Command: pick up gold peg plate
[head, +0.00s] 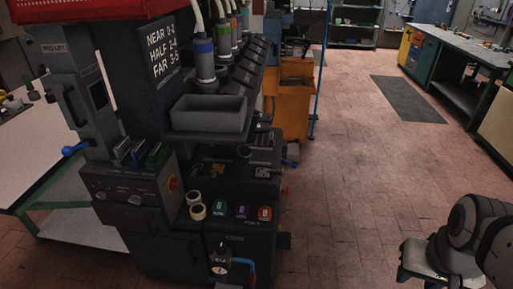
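I cannot make out the gold peg plate for certain. Small yellowish pieces (218,168) lie on the dark bed of the heel press (150,185), under the grey open bin, and a small gold-toned spot (262,172) shows farther right on the same bed. They are too small and dark to identify. My gripper is not in view.
A grey open bin (209,113) juts from the press above the bed. Two pale rolls (196,205) sit at its front near coloured buttons (241,211). An orange cabinet (294,105) stands behind. The brick floor (350,185) to the right is clear, with a dark mat (407,99) beyond.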

